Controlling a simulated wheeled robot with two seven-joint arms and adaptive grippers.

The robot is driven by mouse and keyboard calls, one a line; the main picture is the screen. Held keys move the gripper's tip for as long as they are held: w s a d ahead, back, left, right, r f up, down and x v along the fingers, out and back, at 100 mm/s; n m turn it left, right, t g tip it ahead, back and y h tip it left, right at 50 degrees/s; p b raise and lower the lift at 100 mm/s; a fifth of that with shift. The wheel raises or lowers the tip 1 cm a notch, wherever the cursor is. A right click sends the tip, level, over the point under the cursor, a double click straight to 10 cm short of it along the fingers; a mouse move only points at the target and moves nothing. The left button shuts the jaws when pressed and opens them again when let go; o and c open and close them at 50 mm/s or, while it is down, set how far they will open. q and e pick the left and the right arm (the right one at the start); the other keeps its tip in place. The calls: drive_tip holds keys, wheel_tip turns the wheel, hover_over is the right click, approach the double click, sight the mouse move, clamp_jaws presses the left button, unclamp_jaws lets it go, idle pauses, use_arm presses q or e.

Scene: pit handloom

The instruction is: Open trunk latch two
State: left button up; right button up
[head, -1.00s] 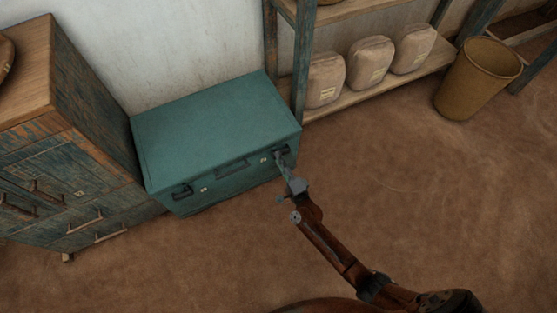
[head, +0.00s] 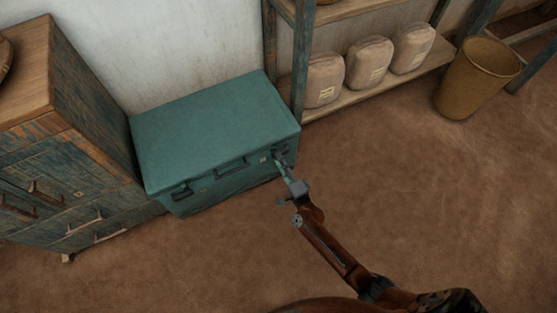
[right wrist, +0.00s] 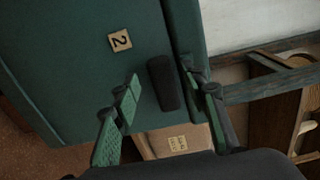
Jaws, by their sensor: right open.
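The teal trunk (head: 215,125) stands closed on the floor against the wall. Trunk latch two, a dark bar (right wrist: 165,83), is on its front next to a small tag marked "2" (right wrist: 120,41). In the head view the latch is at the trunk's right end, partly covered by my right gripper (head: 284,165). In the right wrist view the right gripper (right wrist: 160,76) is open, with one green-padded finger on each side of the latch. Whether the fingers touch it I cannot tell. Another latch (head: 182,191) sits at the left of the front. My left gripper is out of view.
A worn wooden cabinet (head: 70,170) stands close on the trunk's left. A shelf with several beige sacks (head: 368,64) is on its right, with a tan bin (head: 478,78) beyond. A handle (head: 230,167) is at the middle of the trunk's front. The floor in front is clear.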

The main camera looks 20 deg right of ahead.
drive_tip(key=s, duration=1)
drive_tip(key=shift+s+d, duration=0.15)
drive_tip(key=shift+s, duration=0.2)
